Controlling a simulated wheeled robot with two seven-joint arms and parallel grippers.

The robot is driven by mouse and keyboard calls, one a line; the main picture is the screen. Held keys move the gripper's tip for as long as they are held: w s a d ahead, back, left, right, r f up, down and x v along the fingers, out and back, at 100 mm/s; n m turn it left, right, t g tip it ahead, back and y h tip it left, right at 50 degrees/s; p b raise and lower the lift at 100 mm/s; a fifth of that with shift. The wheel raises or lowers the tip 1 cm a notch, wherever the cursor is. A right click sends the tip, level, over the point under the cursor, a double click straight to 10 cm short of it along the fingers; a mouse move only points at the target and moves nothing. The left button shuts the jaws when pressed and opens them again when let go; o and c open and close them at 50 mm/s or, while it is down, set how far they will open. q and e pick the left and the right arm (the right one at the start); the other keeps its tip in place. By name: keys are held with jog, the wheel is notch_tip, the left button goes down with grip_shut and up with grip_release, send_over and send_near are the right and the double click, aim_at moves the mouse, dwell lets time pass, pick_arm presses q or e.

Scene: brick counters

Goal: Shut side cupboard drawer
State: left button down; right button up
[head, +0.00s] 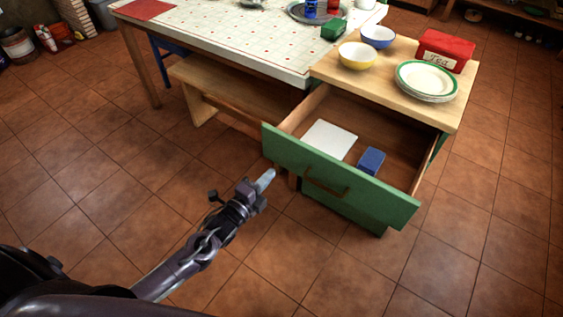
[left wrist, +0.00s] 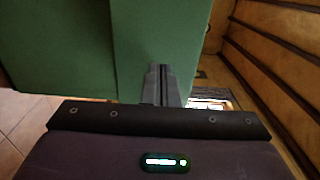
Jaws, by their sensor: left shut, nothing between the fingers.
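The side cupboard (head: 400,85) has a pale wooden top. Its drawer (head: 335,180) has a green front with a brass-like handle (head: 326,187) and is pulled well out. A white flat item (head: 330,141) and a blue box (head: 371,160) lie inside it. My left gripper (head: 266,180) is shut and empty, near the left end of the drawer front. In the left wrist view its fingers (left wrist: 163,85) are together before a green panel (left wrist: 140,50); I cannot tell whether they touch it. My right gripper is not in view.
Bowls (head: 357,56), stacked plates (head: 427,80) and a red tea tin (head: 445,50) stand on the cupboard top. A wooden bench (head: 225,88) and a tiled table (head: 230,40) adjoin it at the left. The tiled floor (head: 100,180) around my left arm is clear.

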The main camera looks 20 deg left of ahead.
aim_at(287, 154)
pick_arm(q)
jog(key=x, duration=0.6)
jog(key=shift+w+d, duration=0.1)
jog(key=shift+w, duration=0.25)
jog(key=shift+w, duration=0.1)
